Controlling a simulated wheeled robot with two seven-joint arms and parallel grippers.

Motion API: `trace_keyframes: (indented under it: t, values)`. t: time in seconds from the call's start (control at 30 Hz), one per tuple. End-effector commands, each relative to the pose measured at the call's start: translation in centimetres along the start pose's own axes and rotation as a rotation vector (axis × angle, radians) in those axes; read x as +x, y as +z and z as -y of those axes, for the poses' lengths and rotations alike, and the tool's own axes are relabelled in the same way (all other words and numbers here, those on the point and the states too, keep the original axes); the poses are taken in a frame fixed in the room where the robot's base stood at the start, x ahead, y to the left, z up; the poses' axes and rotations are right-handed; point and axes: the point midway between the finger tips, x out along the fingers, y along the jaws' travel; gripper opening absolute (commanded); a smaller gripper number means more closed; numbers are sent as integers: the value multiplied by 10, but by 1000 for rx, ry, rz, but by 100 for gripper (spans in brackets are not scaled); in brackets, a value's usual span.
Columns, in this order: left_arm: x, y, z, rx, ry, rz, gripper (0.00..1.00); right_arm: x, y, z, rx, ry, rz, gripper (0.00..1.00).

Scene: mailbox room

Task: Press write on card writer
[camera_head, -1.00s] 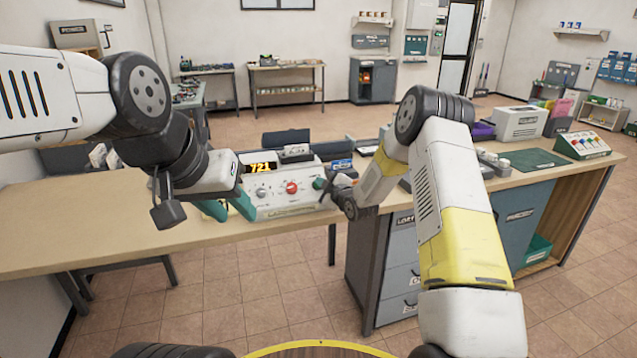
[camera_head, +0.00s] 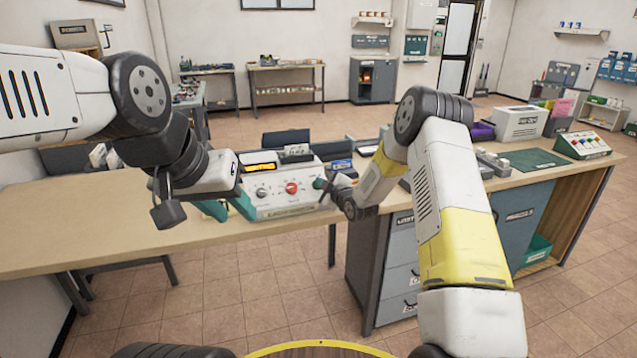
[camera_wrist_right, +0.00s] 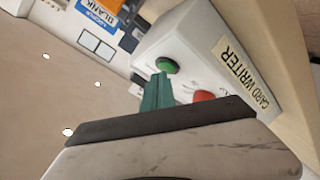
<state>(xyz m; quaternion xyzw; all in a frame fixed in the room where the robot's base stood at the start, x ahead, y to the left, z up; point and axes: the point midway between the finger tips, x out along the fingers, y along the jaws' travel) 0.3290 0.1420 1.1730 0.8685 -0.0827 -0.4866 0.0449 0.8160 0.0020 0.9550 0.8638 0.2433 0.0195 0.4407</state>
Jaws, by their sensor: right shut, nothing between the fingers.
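The card writer (camera_head: 278,203) is a pale box with a red knob (camera_head: 292,188) on its sloped face, standing on the long counter. In the right wrist view its name label (camera_wrist_right: 245,75) and a round green button (camera_wrist_right: 166,66) show. My right gripper (camera_wrist_right: 157,88) is shut and empty, its teal tips right beside the green button; I cannot tell if they touch it. In the head view this gripper (camera_head: 326,190) is at the box's right end and the green button is not visible. My left gripper (camera_head: 228,208) is open and empty at the box's left end.
The counter (camera_head: 110,215) is bare at the left. A blue-labelled card holder (camera_head: 341,165) stands behind my right gripper. A dark green mat (camera_head: 535,159) and a panel with coloured buttons (camera_head: 583,146) lie further right.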

Motion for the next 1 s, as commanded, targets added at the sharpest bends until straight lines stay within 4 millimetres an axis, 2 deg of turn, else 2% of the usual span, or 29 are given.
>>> trace_keyframes:
  t: [0.57, 1.0]
  values:
    - [0, 0, 0, 0, 0, 0, 36, -10, -7, -8, 0, 1, -1, 0]
    - [0, 0, 0, 0, 0, 0, 36, -38, -28, -28, 0, 1, -1, 0]
